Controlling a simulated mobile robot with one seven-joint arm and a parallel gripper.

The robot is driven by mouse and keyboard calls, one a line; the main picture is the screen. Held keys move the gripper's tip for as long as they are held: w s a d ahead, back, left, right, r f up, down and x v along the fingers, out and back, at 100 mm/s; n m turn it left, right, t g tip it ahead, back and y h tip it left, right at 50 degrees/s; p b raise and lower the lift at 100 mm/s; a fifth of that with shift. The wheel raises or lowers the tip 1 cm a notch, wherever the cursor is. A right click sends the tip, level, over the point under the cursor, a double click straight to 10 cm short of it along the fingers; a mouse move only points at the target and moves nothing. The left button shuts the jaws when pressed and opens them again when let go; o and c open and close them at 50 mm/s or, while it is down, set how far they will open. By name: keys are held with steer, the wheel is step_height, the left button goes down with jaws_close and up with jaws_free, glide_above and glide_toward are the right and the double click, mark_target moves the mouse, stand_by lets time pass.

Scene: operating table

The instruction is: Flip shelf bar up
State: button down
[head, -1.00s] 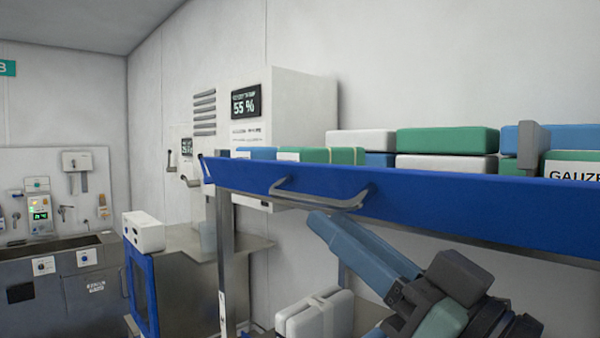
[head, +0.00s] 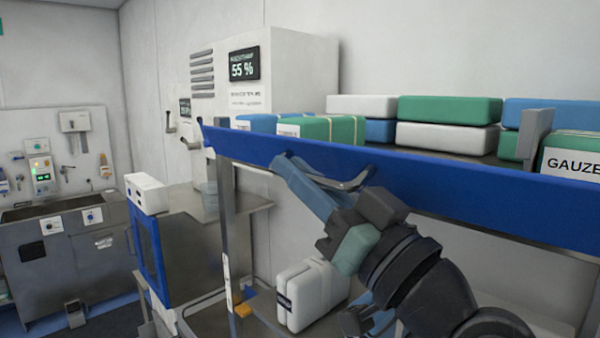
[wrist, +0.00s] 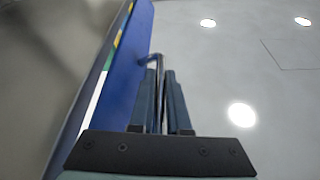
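The shelf bar (head: 440,195) is a long blue panel along the front edge of the shelf, with a metal handle (head: 350,183) on its face. My gripper (head: 282,163) reaches up from below right, its blue-grey fingertips at the left part of the handle. In the wrist view, the handle (wrist: 157,62) runs between the two fingers of my gripper (wrist: 161,75), with a gap still showing between them. The bar's blue face (wrist: 128,65) is to the left of the fingers. Whether a finger touches the handle is unclear.
Green, white and blue packs (head: 450,110) and a box labelled GAUZE (head: 572,160) sit on the shelf behind the bar. A white strapped package (head: 312,292) lies on a lower surface. A shelf post (head: 228,230) stands left of my gripper.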

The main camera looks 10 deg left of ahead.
steer(key=m+p, duration=0.1)
steer(key=r+m+h, duration=0.1)
steer(key=m+t+p, duration=0.1)
steer(key=m, duration=0.1)
steer(key=shift+w+d+r+h+p, duration=0.25)
steer(key=shift+w+r+h+p, duration=0.05)
steer(key=shift+w, duration=0.05)
steer(key=shift+w+d+r+m+t+h+p, duration=0.15)
steer(key=shift+m+t+h+p, duration=0.15)
steer(key=shift+m, duration=0.25)
steer(key=shift+w+d+r+m+t+h+p, duration=0.1)
steer(key=shift+m+t+h+p, duration=0.15)
steer(key=shift+m, duration=0.3)
steer(key=shift+w+f+m, duration=0.1)
steer(key=shift+f+m, duration=0.05)
steer(key=shift+m, duration=0.25)
steer(key=c, duration=1.2)
jaws_free()
steer(key=shift+o, duration=0.2)
steer(key=shift+d+f, duration=0.1)
